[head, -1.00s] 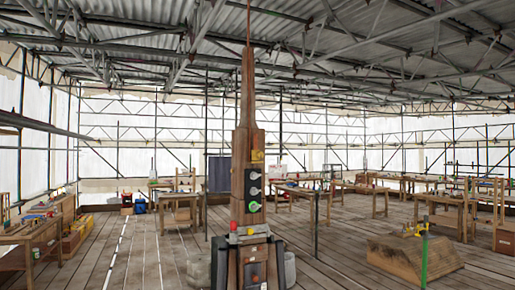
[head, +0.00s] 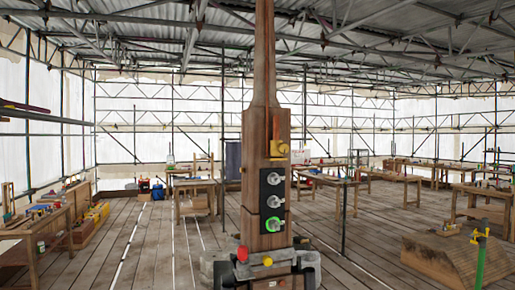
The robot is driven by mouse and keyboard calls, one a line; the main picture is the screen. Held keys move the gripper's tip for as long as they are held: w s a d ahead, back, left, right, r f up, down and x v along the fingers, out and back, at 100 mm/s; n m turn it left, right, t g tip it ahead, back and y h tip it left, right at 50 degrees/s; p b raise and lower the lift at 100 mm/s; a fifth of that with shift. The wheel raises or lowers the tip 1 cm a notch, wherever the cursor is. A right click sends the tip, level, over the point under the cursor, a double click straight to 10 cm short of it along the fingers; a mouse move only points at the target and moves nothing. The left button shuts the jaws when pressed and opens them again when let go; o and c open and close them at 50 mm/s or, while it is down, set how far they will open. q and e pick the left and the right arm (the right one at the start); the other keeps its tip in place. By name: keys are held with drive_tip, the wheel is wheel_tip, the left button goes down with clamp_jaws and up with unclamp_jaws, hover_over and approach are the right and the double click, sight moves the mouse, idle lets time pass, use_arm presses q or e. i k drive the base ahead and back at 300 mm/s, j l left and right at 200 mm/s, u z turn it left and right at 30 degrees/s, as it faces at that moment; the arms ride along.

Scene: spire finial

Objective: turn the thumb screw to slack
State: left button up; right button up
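A tall wooden spire (head: 257,160) stands upright near the middle of the head view. A brass bracket with a round knob (head: 283,148) sits on its right side; this may be the thumb screw, but it is too small to be sure or to tell how tight it is. Below it is a black panel (head: 265,197) with three silver knobs, the lowest (head: 273,224) ringed in green.
A red button (head: 242,253) and a yellow button (head: 267,261) sit low on the spire's base. A wooden block (head: 445,258) and a green post (head: 481,260) stand at the right. Workbenches (head: 194,190) line the back and sides. The plank floor (head: 150,245) left of the spire is clear.

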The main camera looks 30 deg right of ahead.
sight(282, 148)
drive_tip(key=i+l+u, duration=0.1)
drive_tip(key=l, duration=0.4)
drive_tip(key=i+l+u, duration=0.15)
drive_tip(key=l, duration=0.35)
drive_tip(key=i+l+u, duration=0.1)
drive_tip(key=l, duration=0.4)
drive_tip(key=i+l+u, duration=0.1)
drive_tip(key=i+l, duration=0.15)
drive_tip(key=l, duration=0.3)
drive_tip(key=i+l+u, duration=0.15)
drive_tip(key=l, duration=0.35)
drive_tip(key=k, duration=0.05)
